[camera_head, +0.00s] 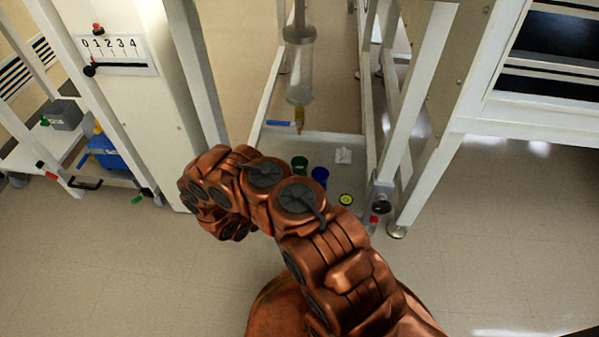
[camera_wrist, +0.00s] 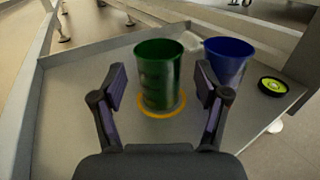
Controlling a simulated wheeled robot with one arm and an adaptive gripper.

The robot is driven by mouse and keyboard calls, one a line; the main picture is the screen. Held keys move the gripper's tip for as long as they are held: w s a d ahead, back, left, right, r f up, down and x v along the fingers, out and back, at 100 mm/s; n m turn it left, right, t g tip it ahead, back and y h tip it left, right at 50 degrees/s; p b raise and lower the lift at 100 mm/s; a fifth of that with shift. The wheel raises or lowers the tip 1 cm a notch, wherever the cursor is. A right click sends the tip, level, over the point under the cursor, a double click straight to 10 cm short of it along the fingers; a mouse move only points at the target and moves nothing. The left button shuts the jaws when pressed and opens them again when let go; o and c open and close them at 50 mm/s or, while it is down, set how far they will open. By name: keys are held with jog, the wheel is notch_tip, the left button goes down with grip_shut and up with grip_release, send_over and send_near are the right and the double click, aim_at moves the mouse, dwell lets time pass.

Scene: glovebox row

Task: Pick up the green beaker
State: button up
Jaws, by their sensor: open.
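The green beaker (camera_wrist: 158,75) stands upright on a grey shelf in the wrist view, over a yellow-orange ring (camera_wrist: 164,112). My gripper (camera_wrist: 160,82) is open, with one finger on each side of the beaker's near part. I cannot tell whether either finger touches it. In the head view the green beaker (camera_head: 299,163) shows just beyond my copper-coloured arm. My gripper is hidden behind the arm there.
A blue beaker (camera_wrist: 229,60) stands close to the right of the green one, near my right finger. A black and yellow-green round item (camera_wrist: 272,86) lies further right. The shelf has a raised rim (camera_wrist: 95,50). A clear hanging cylinder (camera_head: 299,70) is above the shelf.

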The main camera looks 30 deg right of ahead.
aim_at(299, 163)
jog(key=shift+r+b+x, duration=0.2)
jog(key=shift+b+x, duration=1.1)
jog(key=shift+x, duration=1.45)
jog(key=shift+w, duration=0.1)
jog(key=c, duration=0.8)
jog(key=shift+r, duration=0.2)
